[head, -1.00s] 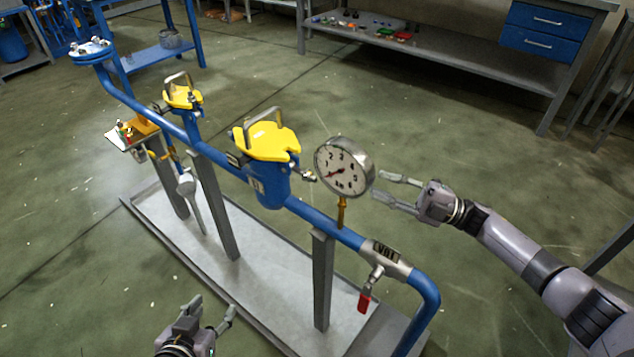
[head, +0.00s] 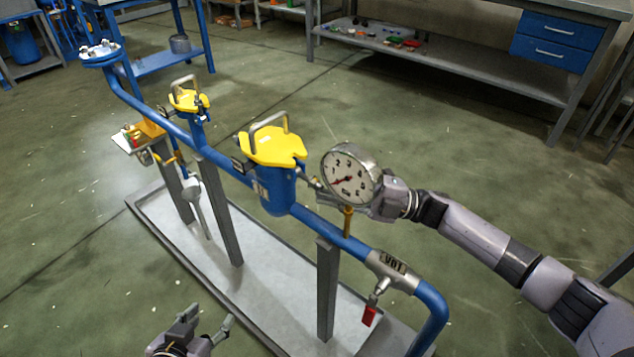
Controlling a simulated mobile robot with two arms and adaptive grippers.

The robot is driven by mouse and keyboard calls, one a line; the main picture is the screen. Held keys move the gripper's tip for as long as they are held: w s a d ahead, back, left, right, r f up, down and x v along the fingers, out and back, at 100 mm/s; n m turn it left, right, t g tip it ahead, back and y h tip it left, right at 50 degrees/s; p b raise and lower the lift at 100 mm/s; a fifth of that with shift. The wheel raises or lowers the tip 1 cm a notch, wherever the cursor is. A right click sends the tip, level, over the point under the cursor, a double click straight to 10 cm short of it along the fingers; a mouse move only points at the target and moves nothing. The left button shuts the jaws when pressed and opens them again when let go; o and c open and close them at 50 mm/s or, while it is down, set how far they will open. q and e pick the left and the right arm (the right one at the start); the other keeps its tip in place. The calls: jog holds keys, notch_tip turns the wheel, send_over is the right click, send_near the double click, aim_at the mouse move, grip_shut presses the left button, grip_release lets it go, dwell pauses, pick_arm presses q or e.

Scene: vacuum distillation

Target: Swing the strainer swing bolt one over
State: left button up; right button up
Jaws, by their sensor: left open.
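The larger strainer (head: 276,192) is a blue pot on the blue pipe, with a yellow lid (head: 272,147) and a grey handle on top. A small metal swing bolt (head: 308,179) sticks out at the right side of the strainer, just below the lid. My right gripper (head: 385,198) reaches in from the right behind the pressure gauge, close to the bolt. The gauge hides most of its fingers, so whether they touch the bolt or are closed cannot be seen. My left gripper (head: 207,322) is open and empty at the bottom edge, low in front of the skid.
The round pressure gauge (head: 350,175) stands directly in front of my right gripper. A valve with a red handle (head: 369,316) hangs from the pipe at lower right. A smaller yellow-lidded pot (head: 188,101) stands further left. Floor to the right is clear.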

aim_at(319, 184)
jog(key=shift+x, duration=1.65)
grip_shut()
